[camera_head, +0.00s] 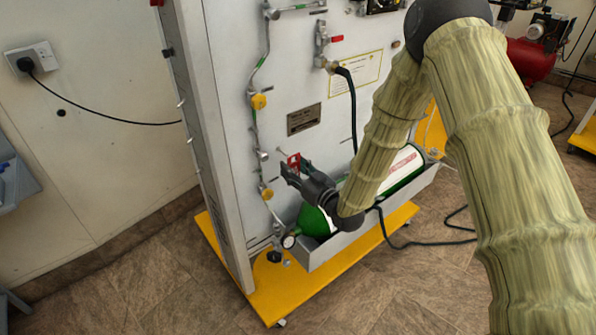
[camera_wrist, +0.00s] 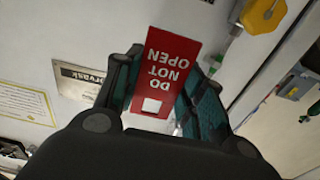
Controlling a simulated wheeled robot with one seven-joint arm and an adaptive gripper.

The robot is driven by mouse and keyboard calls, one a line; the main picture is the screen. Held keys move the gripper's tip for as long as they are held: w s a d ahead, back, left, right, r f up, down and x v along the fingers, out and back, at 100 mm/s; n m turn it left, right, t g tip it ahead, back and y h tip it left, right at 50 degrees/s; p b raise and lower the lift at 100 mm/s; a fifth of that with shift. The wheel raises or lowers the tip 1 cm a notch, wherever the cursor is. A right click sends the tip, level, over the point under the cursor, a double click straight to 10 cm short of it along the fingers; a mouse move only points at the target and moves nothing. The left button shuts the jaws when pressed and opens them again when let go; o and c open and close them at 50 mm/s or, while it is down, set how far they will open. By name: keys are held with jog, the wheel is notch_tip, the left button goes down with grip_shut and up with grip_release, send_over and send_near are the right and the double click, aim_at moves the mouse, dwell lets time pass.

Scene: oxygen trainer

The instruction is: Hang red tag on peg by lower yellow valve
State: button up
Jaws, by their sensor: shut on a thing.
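The red tag (camera_wrist: 172,62), lettered "DO NOT OPEN", sits between the two fingers of my gripper (camera_wrist: 163,75) in the wrist view. Its lettering is upside down there. In the head view the tag (camera_head: 293,161) shows at the fingertips of my gripper (camera_head: 290,172), in front of the white panel. The lower yellow valve (camera_head: 266,193) is on the pipe just left of and below my gripper. It appears to be the yellow handle (camera_wrist: 263,15) at upper right in the wrist view. I cannot clearly make out the peg, nor whether the tag touches it.
An upper yellow valve (camera_head: 259,102) is on the same pipe. A plaque (camera_head: 304,119) is on the panel. A green and white cylinder (camera_head: 400,168) lies in a grey trough (camera_head: 335,243) below my gripper. A black hose (camera_head: 352,110) hangs to the right.

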aim_at(279, 159)
jog(key=shift+f+x, duration=0.2)
jog(key=shift+x, duration=1.7)
jog(key=shift+w+a+f+b, duration=0.35)
jog(key=shift+w+f+b, duration=0.1)
jog(key=shift+b, duration=0.25)
jog(key=o, duration=0.9)
